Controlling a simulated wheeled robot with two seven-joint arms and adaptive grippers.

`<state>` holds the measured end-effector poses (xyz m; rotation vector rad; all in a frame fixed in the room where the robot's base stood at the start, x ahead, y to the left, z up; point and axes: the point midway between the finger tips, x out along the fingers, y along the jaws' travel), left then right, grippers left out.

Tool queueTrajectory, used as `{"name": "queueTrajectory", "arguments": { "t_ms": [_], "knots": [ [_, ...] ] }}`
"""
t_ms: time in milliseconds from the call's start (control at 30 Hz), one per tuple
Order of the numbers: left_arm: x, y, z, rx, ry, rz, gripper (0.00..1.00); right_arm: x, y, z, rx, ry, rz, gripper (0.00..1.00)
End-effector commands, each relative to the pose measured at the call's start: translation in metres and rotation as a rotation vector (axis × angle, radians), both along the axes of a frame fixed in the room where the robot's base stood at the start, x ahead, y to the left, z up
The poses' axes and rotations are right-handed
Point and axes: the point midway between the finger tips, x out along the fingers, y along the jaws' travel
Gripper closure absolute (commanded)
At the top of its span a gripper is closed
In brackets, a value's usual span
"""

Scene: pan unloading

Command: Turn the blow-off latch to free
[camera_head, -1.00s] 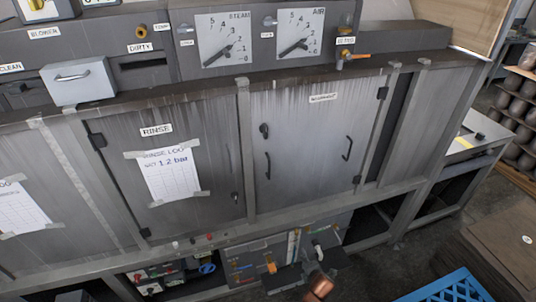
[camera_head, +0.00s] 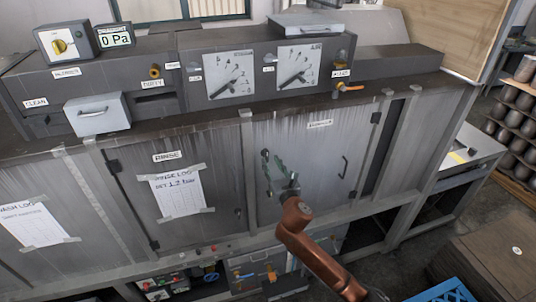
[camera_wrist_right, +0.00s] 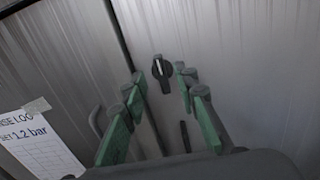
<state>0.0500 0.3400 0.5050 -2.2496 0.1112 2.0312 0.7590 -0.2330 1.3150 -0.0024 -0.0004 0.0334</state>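The latch is a small black turn knob (camera_head: 265,155) at the upper left of the grey right-hand door (camera_head: 322,150). The label on that door is too small to read surely. In the right wrist view the knob (camera_wrist_right: 162,72) shows a pale line standing nearly upright. My right gripper (camera_head: 275,164) is just in front of the door, its green-padded fingers close to the knob. In the right wrist view the gripper (camera_wrist_right: 160,76) is open, with the knob seen between its fingertips. Contact cannot be told. My left gripper is not in view.
The RINSE door (camera_head: 160,220) with a taped log sheet (camera_head: 178,192) is to the left. A black door handle (camera_head: 344,167) is on the right. Two gauges stand above. An orange-handled valve (camera_head: 349,87) is above right. A blue crate (camera_head: 443,293) stands on the floor.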

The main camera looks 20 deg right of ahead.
Motion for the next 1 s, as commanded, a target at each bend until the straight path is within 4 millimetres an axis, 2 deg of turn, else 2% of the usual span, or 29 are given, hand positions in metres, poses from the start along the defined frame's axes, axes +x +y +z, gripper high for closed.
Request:
{"name": "queueTrajectory", "arguments": {
  "t_ms": [100,300,667,1000],
  "knots": [
    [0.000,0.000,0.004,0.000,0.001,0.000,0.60,0.021,0.001,0.002,0.002,0.000,-0.001,0.72],
    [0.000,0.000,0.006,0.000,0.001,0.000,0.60,0.043,0.002,0.001,0.003,0.001,0.000,0.72],
    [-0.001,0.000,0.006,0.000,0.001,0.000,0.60,0.049,0.002,0.000,0.002,0.000,0.001,0.72],
    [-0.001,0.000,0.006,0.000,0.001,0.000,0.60,0.049,0.002,0.000,0.002,0.000,0.001,0.94]
  ]
}}
